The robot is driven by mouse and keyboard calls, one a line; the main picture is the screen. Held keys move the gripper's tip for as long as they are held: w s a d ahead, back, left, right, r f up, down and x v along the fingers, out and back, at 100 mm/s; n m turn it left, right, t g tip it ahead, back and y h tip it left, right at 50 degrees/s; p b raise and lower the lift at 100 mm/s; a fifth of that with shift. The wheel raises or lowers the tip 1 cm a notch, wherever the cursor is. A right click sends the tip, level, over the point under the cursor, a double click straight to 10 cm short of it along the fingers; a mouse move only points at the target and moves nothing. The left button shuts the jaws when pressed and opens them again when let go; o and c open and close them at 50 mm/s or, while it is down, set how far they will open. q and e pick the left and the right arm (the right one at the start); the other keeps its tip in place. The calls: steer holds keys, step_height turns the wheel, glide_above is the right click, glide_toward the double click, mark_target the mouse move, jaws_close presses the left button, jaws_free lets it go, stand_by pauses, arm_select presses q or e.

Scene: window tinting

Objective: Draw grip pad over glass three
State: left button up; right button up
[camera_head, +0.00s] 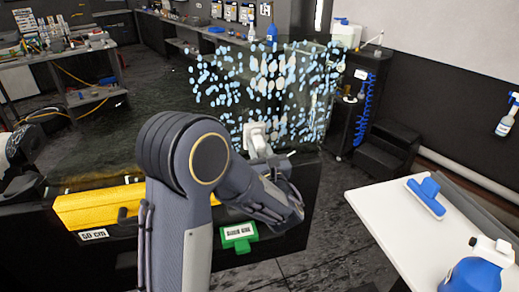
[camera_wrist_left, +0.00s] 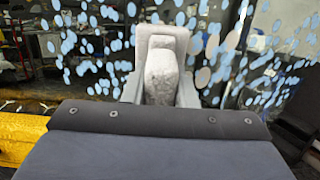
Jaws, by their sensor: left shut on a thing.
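An upright glass pane (camera_head: 222,112), covered with pale blue droplets, stands beyond my left arm; I cannot read which number it is. My left gripper (camera_head: 259,140) is at the lower middle of the pane. It is shut on a pale grey pad, most likely the grip pad, largely hidden by the fingers. In the left wrist view the light grey gripper (camera_wrist_left: 163,72) points at the droplets, with mottled grey between its sides. I cannot tell whether the pad touches the glass. My right gripper is not in view.
A yellow bar (camera_head: 98,208) labelled 50 cm and a green labelled block (camera_head: 238,236) are below the pane. A white table (camera_head: 393,228) at right holds a blue tool (camera_head: 426,197) and a blue-and-white bottle (camera_head: 477,268). A workbench (camera_head: 58,55) stands back left.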

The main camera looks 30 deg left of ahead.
arm_select(q)
steer(key=shift+w+a+r, duration=0.1)
steer(key=shift+w+a, duration=0.1)
steer(key=shift+d, duration=0.1)
steer(key=w+d, duration=0.5)
steer(key=w, duration=0.1)
steer(key=shift+d+r, duration=0.15)
steer(key=shift+d, duration=0.2)
stand_by(0.3)
steer(key=b+v, duration=0.1)
steer(key=v, duration=0.5)
steer(key=shift+w, duration=0.15)
